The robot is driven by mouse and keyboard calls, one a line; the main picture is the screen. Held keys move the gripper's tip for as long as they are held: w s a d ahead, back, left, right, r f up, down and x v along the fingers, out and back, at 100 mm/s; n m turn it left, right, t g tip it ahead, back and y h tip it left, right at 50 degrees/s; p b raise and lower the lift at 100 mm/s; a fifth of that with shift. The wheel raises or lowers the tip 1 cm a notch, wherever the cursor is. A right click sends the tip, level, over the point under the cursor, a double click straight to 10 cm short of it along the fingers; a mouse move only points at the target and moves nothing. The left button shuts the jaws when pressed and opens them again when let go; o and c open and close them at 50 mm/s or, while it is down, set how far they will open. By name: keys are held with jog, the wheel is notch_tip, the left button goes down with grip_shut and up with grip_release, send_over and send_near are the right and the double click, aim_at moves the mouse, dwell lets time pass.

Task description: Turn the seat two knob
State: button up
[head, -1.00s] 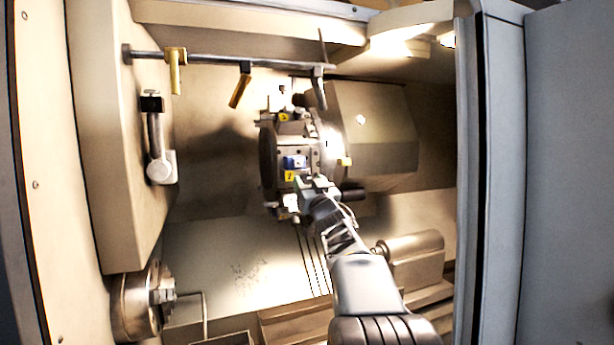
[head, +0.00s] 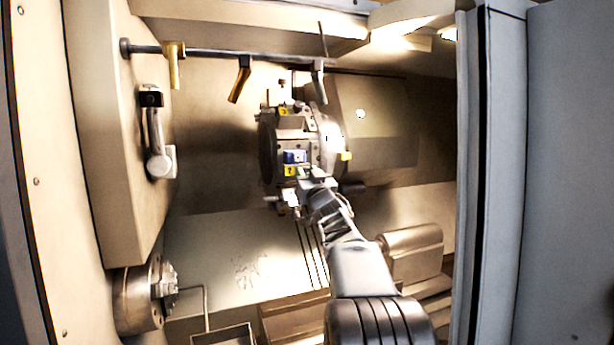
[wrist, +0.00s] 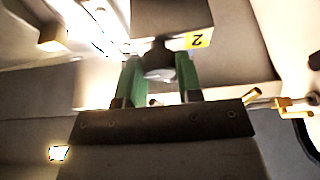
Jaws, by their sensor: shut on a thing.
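The tool turret (head: 327,129) stands in the middle of the head view, with blocks and yellow number labels on its face. In the wrist view, a yellow label marked 2 (wrist: 199,39) sits on a pale block, right beside a dark knob (wrist: 158,56). My gripper (wrist: 160,75) has its two green fingers on either side of this knob and is shut on it. A pale round part shows between the fingers. In the head view, my gripper (head: 305,190) is at the lower front of the turret, under the label, and hides the knob there.
A rail (head: 225,57) with several hanging nozzles crosses above the turret. A chuck (head: 140,297) is at lower left and a grey cylinder (head: 412,250) is right of my arm. A door edge (head: 480,170) bounds the right side.

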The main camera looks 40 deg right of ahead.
jog(key=shift+c, duration=0.8)
jog(key=n+y, duration=0.2)
jog(key=n, duration=0.2)
jog(key=shift+d, duration=0.1)
jog(key=n+y+p, duration=0.1)
jog(key=n+y, duration=0.1)
jog(key=n, duration=0.2)
jog(key=n+y+p, duration=0.1)
jog(key=n+y, duration=0.1)
jog(key=n, duration=0.3)
jog(key=shift+d+r+g+y+p, duration=0.1)
jog(key=shift+r+g+y+p, duration=0.1)
jog(key=shift+g+y+p, duration=0.15)
jog(key=n+g+p, duration=0.1)
jog(key=n, duration=0.1)
jog(key=n+y+p, duration=0.1)
jog(key=n, duration=0.2)
jog(key=shift+g, duration=0.35)
jog(key=shift+n+g+y+p, duration=0.35)
jog(key=shift+n+g+p, duration=0.55)
jog(key=shift+n, duration=1.2)
jog(key=shift+p, duration=0.3)
